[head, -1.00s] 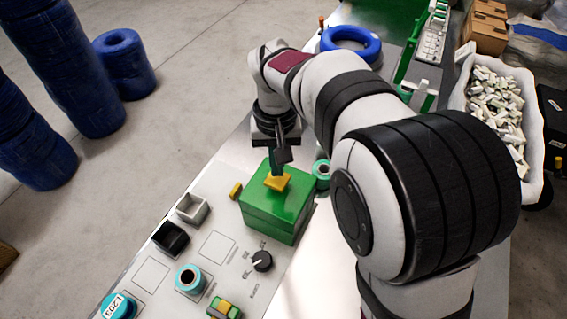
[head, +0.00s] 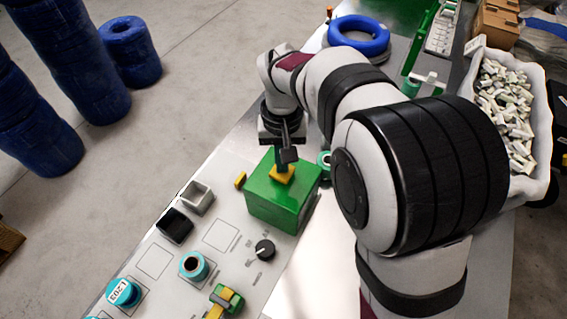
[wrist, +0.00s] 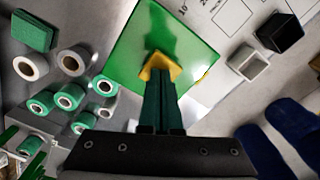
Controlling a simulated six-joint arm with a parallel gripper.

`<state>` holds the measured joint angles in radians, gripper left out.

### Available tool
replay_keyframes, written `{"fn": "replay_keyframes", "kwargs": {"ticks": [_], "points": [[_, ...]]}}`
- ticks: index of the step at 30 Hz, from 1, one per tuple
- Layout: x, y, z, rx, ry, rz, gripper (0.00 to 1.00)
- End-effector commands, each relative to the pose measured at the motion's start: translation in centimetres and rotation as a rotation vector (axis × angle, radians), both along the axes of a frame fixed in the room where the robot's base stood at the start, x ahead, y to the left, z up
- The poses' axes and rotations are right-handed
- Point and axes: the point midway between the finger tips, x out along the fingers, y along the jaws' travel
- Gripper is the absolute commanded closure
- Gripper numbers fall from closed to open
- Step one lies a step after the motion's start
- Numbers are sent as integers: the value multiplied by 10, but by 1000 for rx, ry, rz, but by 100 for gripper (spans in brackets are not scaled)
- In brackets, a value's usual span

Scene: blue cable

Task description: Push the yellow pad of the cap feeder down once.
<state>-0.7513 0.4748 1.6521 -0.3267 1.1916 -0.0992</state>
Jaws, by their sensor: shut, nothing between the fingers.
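The cap feeder is a green box (head: 276,203) on the panel, with the small yellow pad (head: 283,175) on its top. My gripper (head: 279,165) points down over the pad, its fingers shut and empty. The fingertips cover part of the pad in the head view and seem to meet it. In the wrist view the shut fingers (wrist: 160,75) end over the yellow pad (wrist: 155,63), in front of the green box top (wrist: 190,45). Exact contact and how far the pad is down cannot be told.
A black knob (head: 264,250), a grey square holder (head: 197,198) and a black one (head: 174,226) stand left and front of the feeder. A teal roll (head: 324,161) is close on its right. A blue cable coil (head: 358,37) lies behind.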

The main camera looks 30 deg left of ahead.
Motion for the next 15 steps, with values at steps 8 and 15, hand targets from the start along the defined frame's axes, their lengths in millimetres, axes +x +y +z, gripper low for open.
{"fn": "replay_keyframes", "kwargs": {"ticks": [8,15], "points": [[0,0,-7,-1,0,0,100],[0,0,-6,-1,0,0,100]]}}
